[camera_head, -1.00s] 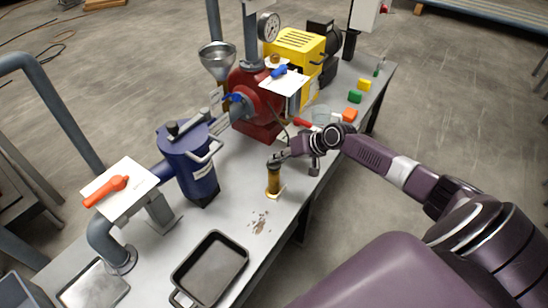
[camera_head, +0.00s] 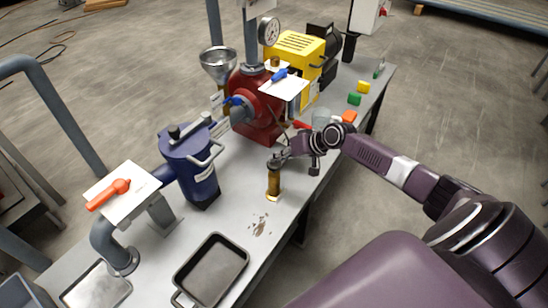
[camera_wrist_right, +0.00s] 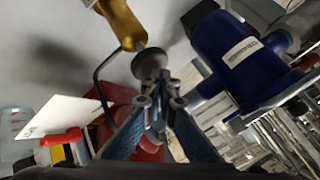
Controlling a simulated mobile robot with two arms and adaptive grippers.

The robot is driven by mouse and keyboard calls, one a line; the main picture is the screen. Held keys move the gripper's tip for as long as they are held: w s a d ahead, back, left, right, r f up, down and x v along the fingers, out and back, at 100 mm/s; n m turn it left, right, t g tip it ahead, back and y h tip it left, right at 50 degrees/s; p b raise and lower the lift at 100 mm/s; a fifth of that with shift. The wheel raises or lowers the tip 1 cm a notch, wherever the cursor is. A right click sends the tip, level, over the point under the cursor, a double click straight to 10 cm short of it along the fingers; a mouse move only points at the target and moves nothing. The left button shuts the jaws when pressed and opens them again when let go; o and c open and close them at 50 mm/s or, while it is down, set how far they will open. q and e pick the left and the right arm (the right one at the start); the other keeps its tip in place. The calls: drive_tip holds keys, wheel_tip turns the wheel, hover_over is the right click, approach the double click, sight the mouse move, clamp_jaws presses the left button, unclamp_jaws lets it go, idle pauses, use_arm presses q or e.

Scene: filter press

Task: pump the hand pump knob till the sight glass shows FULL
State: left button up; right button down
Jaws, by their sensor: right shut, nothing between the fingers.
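The hand pump (camera_head: 273,183) is an upright brass cylinder near the front edge of the bench. Its top is close under the fingertips of my right gripper (camera_head: 279,160), which is shut and empty. In the right wrist view the brass body (camera_wrist_right: 122,22) leads to a round grey knob (camera_wrist_right: 150,63). The shut fingertips (camera_wrist_right: 158,98) sit right at the knob; I cannot tell if they touch it. I cannot make out a sight glass level or the word FULL. My left gripper is out of view.
A blue filter housing (camera_head: 190,165) stands left of the pump and a red pump casing (camera_head: 252,103) behind it. A black-rimmed tray (camera_head: 210,270) lies at the front left. Small brown debris (camera_head: 260,226) lies in front of the pump. Coloured blocks (camera_head: 354,98) lie at the back right.

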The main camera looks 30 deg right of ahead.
drive_tip(key=shift+r+p, duration=0.95)
drive_tip(key=shift+r, duration=0.3)
drive_tip(key=shift+r, duration=0.25)
wheel_tip(320, 180, up, 5)
drive_tip(key=p, duration=0.4)
drive_tip(key=shift+f, duration=0.2)
idle(1.6)
